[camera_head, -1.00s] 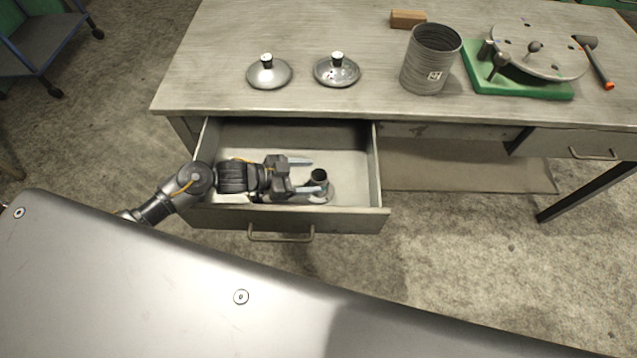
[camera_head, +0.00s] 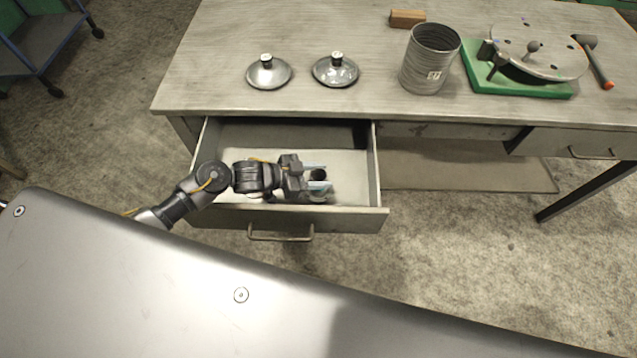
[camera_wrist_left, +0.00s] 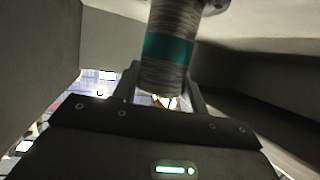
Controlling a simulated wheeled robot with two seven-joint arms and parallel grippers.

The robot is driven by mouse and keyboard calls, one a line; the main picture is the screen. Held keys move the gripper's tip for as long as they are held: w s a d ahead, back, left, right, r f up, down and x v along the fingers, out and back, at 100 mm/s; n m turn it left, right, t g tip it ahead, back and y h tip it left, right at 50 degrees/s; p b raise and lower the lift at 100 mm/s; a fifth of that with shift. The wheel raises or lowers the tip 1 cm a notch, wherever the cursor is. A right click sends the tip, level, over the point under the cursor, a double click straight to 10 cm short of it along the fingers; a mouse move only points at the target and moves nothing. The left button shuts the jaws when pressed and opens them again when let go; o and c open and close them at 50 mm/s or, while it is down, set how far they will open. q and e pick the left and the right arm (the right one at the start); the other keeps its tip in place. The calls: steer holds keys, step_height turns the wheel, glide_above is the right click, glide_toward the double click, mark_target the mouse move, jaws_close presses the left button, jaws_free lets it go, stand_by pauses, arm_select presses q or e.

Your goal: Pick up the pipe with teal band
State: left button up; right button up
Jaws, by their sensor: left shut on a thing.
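The pipe with teal band (camera_wrist_left: 168,47) shows in the left wrist view as a grey ribbed cylinder with a teal ring around it. It stands between the fingers of my left gripper (camera_wrist_left: 165,95), which is shut on it. In the head view the left gripper (camera_head: 318,181) is inside the open drawer, and the pipe's dark round top (camera_head: 318,174) shows between its fingers. A flange-like grey piece (camera_wrist_left: 214,5) shows at the pipe's far end. Most of the pipe is hidden by the fingers in the head view. My right gripper is not in view.
The open drawer (camera_head: 345,218) has walls close around the gripper. On the workbench (camera_head: 210,60) stand two knobbed metal lids (camera_head: 268,75) (camera_head: 335,72), a ribbed canister (camera_head: 428,65), a wooden block (camera_head: 407,18), a green-based fixture (camera_head: 530,88) and a hammer (camera_head: 597,65).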

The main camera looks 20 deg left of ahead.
arm_select(q)
steer(key=shift+r, duration=0.3)
steer(key=shift+c, duration=0.5)
step_height(320, 180, up, 10)
steer(key=shift+f, duration=0.2)
